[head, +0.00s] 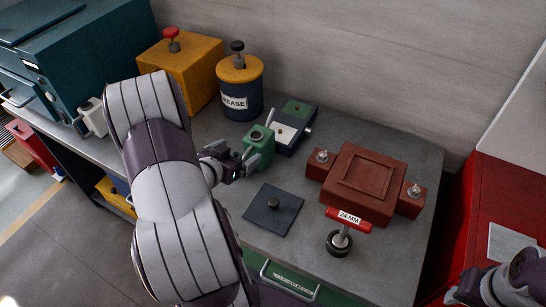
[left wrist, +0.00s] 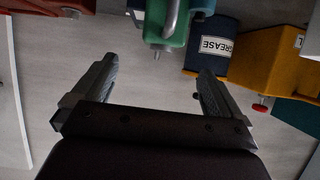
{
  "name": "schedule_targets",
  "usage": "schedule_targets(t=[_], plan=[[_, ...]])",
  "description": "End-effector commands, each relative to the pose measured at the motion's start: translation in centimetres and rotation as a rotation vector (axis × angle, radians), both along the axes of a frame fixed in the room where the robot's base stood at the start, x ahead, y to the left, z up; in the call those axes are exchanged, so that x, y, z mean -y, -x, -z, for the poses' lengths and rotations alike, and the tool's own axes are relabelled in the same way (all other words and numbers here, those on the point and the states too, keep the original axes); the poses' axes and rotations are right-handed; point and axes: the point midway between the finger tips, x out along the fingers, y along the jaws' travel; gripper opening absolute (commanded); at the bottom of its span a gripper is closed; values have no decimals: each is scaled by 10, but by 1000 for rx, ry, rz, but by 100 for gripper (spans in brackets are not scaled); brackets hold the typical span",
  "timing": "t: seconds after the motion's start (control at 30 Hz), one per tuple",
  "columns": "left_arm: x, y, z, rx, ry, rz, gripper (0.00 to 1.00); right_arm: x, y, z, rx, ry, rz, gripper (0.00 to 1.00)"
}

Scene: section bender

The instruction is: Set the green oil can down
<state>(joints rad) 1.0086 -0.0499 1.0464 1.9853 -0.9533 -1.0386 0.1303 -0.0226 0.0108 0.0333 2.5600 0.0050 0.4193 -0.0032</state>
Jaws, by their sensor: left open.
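The green oil can (head: 258,150) stands upright on the grey workbench (head: 330,275), just to the right of my left gripper (head: 236,166). Its thin spout points up. In the left wrist view, part of the green oil can (left wrist: 166,28) shows at the top, beyond the fingertips. My left gripper (left wrist: 160,72) is open, with nothing between its fingers. My right gripper (head: 458,294) is only partly in view at the bottom right, away from the can, and its jaws cannot be made out.
A blue-grey box (head: 290,130) stands close behind the can. A grease tin (head: 240,98) and a yellow box (head: 180,72) are behind left.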

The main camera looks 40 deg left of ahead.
Motion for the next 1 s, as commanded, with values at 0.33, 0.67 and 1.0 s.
schedule_targets(t=[0.33, 0.67, 1.0], plan=[[-3, -60, 15, 44, 8, 11, 100, 0, 0, -7, 0, 0, 0, 43], [-5, -106, 36, 43, 8, 9, 100, 0, 0, -21, 0, 0, 0, 43], [-7, -120, 44, 44, 7, 6, 100, 0, 0, -21, 0, 0, 0, 43]])
